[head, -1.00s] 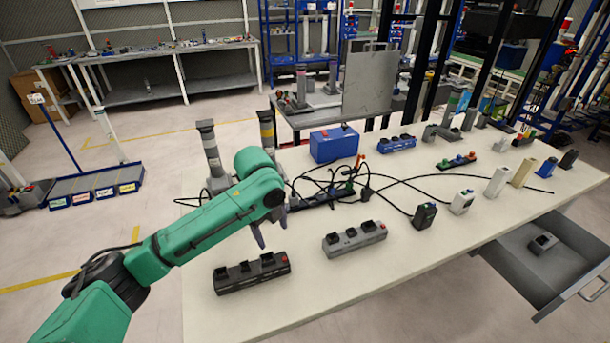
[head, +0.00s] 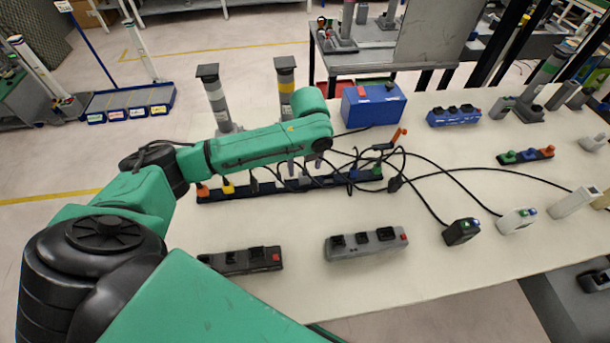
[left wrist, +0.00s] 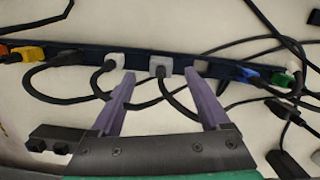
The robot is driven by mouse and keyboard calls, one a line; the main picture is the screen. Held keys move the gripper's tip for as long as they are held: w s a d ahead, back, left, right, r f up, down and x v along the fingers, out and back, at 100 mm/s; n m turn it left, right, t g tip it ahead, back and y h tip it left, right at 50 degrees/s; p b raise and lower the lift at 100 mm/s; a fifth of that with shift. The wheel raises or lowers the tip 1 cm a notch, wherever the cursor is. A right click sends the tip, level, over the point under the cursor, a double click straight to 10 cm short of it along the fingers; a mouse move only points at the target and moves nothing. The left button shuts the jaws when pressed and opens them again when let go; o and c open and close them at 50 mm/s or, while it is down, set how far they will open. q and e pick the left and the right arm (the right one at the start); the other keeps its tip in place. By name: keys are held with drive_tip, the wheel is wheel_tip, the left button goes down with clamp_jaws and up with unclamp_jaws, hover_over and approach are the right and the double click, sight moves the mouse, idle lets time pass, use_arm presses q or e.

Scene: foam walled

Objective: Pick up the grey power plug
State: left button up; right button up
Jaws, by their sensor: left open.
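A long dark power strip (head: 325,188) lies on the white table with several coloured plugs in it. The grey power plug (left wrist: 160,66) sits in the strip near the middle of the left wrist view, its black cable curving toward me. A paler plug (left wrist: 115,62) is left of it, a blue plug (left wrist: 249,75) further right. My left gripper (left wrist: 160,75) is open, its purple fingers pointing at the strip on either side of the grey plug, with nothing held. In the head view my left gripper (head: 304,164) is over the strip, partly hidden by its own arm.
Black cables tangle across the strip's right end. A black power strip (head: 240,260) and a grey one (head: 366,243) lie nearer me. A blue box (head: 373,105) and two grey posts stand behind. Bare tabletop lies between the strips.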

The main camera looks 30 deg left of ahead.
sight(304, 170)
use_arm(q)
drive_tip(key=f, duration=0.3)
drive_tip(key=f+p, duration=0.1)
drive_tip(key=shift+w+a+f, duration=0.2)
drive_tip(key=shift+w+f, duration=0.1)
drive_tip(key=shift+f, duration=0.2)
drive_tip(key=shift+c, duration=0.2)
clamp_jaws()
use_arm(e)
drive_tip(key=shift+w+r, duration=0.6)
drive_tip(key=shift+w, duration=0.3)
